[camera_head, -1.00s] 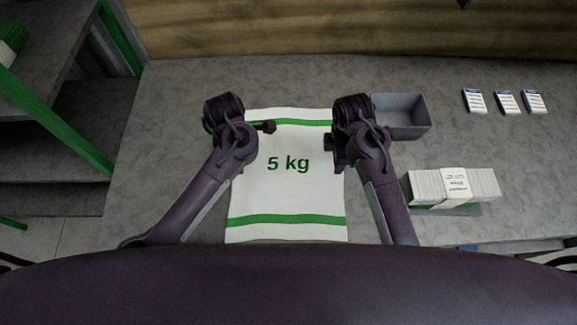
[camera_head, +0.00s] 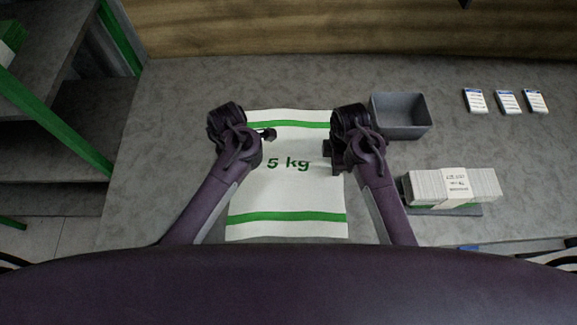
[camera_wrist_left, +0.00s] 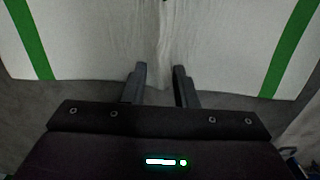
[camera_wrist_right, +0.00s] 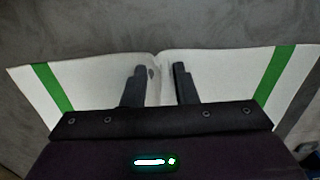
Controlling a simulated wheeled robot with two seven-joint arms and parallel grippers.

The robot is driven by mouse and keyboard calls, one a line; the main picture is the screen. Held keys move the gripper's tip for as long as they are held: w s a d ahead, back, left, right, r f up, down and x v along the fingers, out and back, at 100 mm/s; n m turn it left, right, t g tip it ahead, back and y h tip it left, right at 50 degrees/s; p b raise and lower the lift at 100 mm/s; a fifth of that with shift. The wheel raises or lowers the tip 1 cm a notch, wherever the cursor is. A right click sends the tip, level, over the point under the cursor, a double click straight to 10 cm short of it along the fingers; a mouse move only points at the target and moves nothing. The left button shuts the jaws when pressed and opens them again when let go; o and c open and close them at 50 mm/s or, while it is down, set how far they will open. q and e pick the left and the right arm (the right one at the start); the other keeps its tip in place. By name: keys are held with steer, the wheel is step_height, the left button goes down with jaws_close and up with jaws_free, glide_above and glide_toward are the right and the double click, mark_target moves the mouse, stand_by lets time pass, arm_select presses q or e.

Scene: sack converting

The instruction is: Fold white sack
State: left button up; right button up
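The white sack (camera_head: 290,201) with green stripes and "5 kg" print lies on the grey table. Its middle looks slightly bunched, and the print is warped. My left gripper (camera_head: 268,134) is at the sack's left side and my right gripper (camera_head: 328,150) at its right side. In the left wrist view, creased cloth of the sack (camera_wrist_left: 100,40) runs between the close-set fingers (camera_wrist_left: 160,85). In the right wrist view, the sack (camera_wrist_right: 215,75) has a kink in its edge and ridged cloth between the fingers (camera_wrist_right: 160,85). The right arm hides part of the sack's right edge.
A grey open bin (camera_head: 402,131) stands just right of my right gripper. A banded stack of white packets (camera_head: 480,187) lies at the right front. Several small white packs (camera_head: 506,102) lie at the back right. A shelf with green posts (camera_head: 45,120) stands at the left.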

arm_select(q)
jaws_close()
arm_select(e)
jaws_close()
steer(key=shift+f, duration=0.1)
arm_select(q)
steer(key=shift+r, duration=0.15)
arm_select(e)
steer(key=shift+r, duration=0.2)
